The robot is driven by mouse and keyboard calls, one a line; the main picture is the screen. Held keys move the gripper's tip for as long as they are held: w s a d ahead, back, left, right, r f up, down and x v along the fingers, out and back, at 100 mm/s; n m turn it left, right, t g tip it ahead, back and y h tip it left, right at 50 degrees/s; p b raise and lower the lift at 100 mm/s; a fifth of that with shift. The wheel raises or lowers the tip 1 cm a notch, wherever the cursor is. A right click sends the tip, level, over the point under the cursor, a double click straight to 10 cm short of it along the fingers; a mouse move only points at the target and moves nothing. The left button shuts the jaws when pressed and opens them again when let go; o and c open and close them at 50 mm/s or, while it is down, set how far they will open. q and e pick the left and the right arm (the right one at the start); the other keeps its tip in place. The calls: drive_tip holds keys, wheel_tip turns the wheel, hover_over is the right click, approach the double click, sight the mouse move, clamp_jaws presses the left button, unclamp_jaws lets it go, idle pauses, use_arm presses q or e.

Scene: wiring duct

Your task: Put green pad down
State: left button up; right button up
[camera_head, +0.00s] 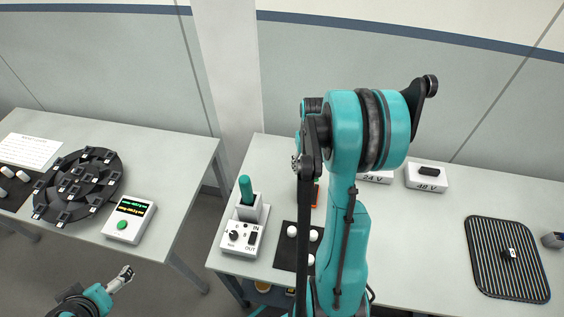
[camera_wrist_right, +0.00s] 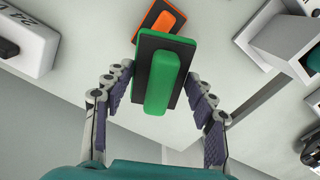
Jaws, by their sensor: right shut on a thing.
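The green pad (camera_wrist_right: 158,84) has a dark backing plate and a raised green grip. In the right wrist view it is between the two fingers of my right gripper (camera_wrist_right: 159,77), which is shut on it. An orange pad (camera_wrist_right: 163,17) with a dark plate shows just beyond it, partly covered; whether they touch is unclear.
A white switch box (camera_head: 240,240) with a green handle (camera_head: 246,190) in a holder stands left of my right arm. A dark mat (camera_head: 288,257) with white pieces lies nearby. White 24 V (camera_head: 374,177) and 48 V (camera_head: 427,178) boxes and a ribbed black mat (camera_head: 507,260) are to the right.

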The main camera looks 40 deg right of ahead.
drive_tip(key=shift+w+a+f, duration=0.15)
drive_tip(key=shift+w, duration=0.25)
drive_tip(key=b, duration=0.2)
hover_over(279, 175)
wheel_tip(279, 175, down, 6)
drive_tip(key=shift+s+f, duration=0.15)
drive_tip(key=shift+f, duration=0.05)
drive_tip(key=shift+f+b, duration=0.3)
drive_tip(key=shift+f, duration=1.75)
drive_tip(key=shift+f, duration=0.15)
drive_tip(key=o, duration=1.3)
drive_tip(key=shift+c, duration=0.2)
